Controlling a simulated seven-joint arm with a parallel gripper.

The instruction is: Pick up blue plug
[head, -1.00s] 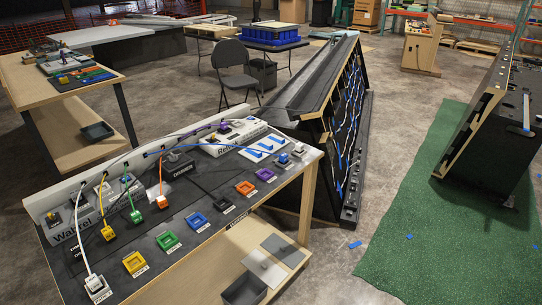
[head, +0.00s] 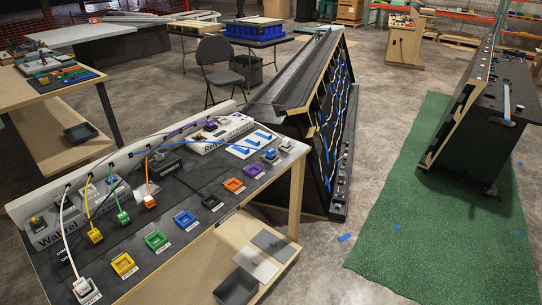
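The sloped console (head: 215,190) stands at the lower left with a row of coloured square sockets along its front. A blue socket (head: 185,219) sits mid-row, between the green socket (head: 156,241) and the black one (head: 212,203). A thin blue cable (head: 190,143) runs from the back rail over the console towards the right end. A small plug (head: 270,156) with a bit of blue sits near that end; I cannot tell for sure that it is the blue plug. My gripper is not in view.
White, yellow, green and orange plugs on cables stand at the console's left side. A grey bin (head: 236,288) sits on the shelf below. A large dark slanted panel (head: 325,125) stands behind to the right. A green mat (head: 440,230) covers the floor at right.

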